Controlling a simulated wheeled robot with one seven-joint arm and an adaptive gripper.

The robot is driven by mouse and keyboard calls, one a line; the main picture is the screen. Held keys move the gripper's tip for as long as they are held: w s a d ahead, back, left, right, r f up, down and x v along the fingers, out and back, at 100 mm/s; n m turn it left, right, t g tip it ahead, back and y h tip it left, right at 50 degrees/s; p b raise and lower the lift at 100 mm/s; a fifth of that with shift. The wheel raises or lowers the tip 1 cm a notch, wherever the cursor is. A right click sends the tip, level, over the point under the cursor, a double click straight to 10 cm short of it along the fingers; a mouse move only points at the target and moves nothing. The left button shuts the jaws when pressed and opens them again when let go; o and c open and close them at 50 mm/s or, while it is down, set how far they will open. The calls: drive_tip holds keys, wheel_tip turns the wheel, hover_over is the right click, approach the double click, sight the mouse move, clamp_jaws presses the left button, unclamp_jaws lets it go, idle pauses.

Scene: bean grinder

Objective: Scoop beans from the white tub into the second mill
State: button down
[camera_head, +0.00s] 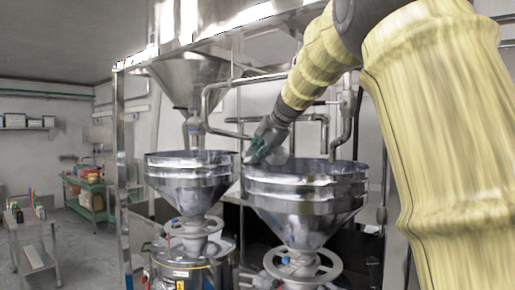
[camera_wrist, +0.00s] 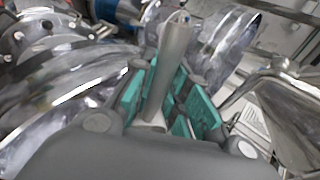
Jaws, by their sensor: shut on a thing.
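Two steel mills with wide funnel hoppers stand side by side in the head view. They are the left mill (camera_head: 190,178) and the right mill (camera_head: 305,190). My gripper (camera_head: 262,150) is above the back left rim of the right mill's hopper. In the wrist view my gripper (camera_wrist: 165,105) has its teal pads shut on a grey handle (camera_wrist: 172,72), which looks like the scoop's. The scoop's bowl cannot be made out for sure, nor whether it holds beans. The white tub and any beans are not visible.
Steel pipes (camera_head: 215,95) and a frame post (camera_head: 122,170) stand close around the hoppers. A large steel funnel (camera_head: 190,80) hangs above the left mill. A green bench (camera_head: 88,195) and a small table (camera_head: 32,235) are at far left, with open floor between.

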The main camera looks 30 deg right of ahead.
drive_tip(key=shift+r+g+p, duration=0.25)
drive_tip(key=shift+g+p, duration=0.65)
drive_tip(key=shift+p, duration=2.5)
drive_tip(key=shift+p, duration=0.35)
drive_tip(key=shift+g+p, duration=0.6)
drive_tip(key=shift+f+g+h, duration=0.15)
drive_tip(key=shift+g+h, duration=0.15)
drive_tip(key=shift+g, duration=1.7)
drive_tip(key=shift+s+a, duration=0.1)
drive_tip(key=shift+a, duration=0.6)
drive_tip(key=s+a, duration=0.2)
drive_tip(key=a, duration=1.6)
drive_tip(key=shift+s+a, duration=0.25)
